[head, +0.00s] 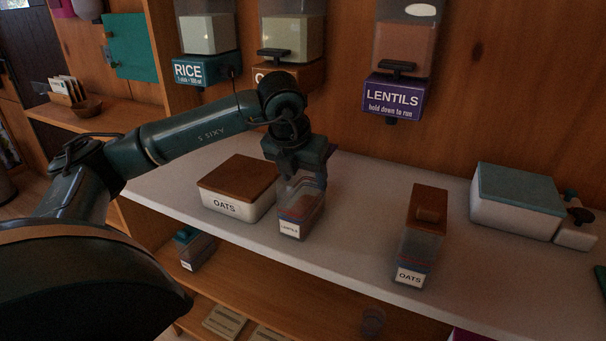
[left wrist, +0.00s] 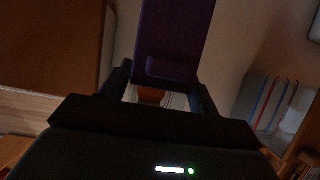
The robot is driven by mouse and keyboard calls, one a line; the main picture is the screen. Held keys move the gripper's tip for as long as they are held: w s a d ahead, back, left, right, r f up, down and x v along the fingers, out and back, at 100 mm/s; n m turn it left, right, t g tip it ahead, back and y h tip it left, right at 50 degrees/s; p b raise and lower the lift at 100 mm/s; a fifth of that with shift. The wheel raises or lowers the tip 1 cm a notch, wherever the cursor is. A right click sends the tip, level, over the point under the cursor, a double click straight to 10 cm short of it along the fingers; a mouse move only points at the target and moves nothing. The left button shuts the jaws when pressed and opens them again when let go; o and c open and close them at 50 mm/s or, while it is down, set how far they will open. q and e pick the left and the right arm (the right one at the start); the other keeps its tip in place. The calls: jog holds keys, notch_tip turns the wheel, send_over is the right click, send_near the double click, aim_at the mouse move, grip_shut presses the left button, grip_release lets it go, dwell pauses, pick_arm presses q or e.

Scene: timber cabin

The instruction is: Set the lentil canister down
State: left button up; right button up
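The lentil canister (head: 301,214) is a clear box with reddish-brown lentils in its lower part and a small white label. My right gripper is not in view.
A tall oats canister (head: 411,262) stands to the right, with bare counter between. A teal-lidded box (head: 512,215) is farther right. The purple lentils dispenser (head: 393,98) hangs on the wall above.

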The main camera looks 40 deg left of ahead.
pick_arm(q)
jog(key=o, duration=0.3)
jog(key=shift+r, duration=0.1)
